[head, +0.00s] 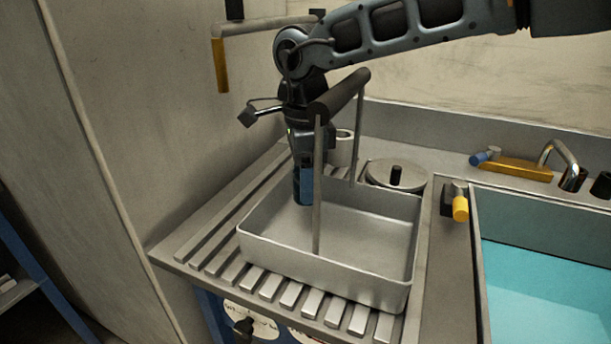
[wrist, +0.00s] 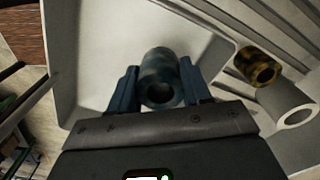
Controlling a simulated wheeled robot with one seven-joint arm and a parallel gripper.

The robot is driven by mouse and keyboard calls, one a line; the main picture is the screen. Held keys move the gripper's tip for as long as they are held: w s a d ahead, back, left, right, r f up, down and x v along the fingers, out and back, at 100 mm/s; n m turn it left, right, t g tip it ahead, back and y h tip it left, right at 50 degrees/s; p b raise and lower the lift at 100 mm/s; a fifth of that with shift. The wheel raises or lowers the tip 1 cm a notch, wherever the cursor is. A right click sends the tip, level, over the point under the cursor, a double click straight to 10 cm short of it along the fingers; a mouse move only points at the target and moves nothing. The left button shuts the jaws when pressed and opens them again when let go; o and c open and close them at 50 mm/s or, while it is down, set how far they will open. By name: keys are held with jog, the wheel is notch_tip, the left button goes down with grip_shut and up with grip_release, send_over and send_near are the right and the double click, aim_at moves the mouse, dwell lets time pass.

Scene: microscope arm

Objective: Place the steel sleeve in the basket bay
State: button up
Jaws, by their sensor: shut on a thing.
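My gripper (head: 303,198) points down at the back left of the metal basket (head: 330,272), behind its upright handle post. In the wrist view my gripper (wrist: 157,80) has its two blue fingers closed on either side of a dark blue-grey hollow tube, the steel sleeve (wrist: 158,70). The sleeve's open end faces the wrist camera, and the pale basket floor (wrist: 100,55) lies beyond it. In the head view the sleeve cannot be told apart from the fingers. Whether it touches the basket floor cannot be told.
The basket's dark handle bar (head: 340,94) rises close to my wrist. A pale hollow cylinder (head: 343,150) stands behind the basket; a yellow-black tube (wrist: 258,67) shows near it in the wrist view. A round lid (head: 396,178) and a water-filled sink (head: 540,290) lie right.

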jog(key=shift+f, duration=0.1)
jog(key=o, duration=1.3)
notch_tip(320, 180, up, 13)
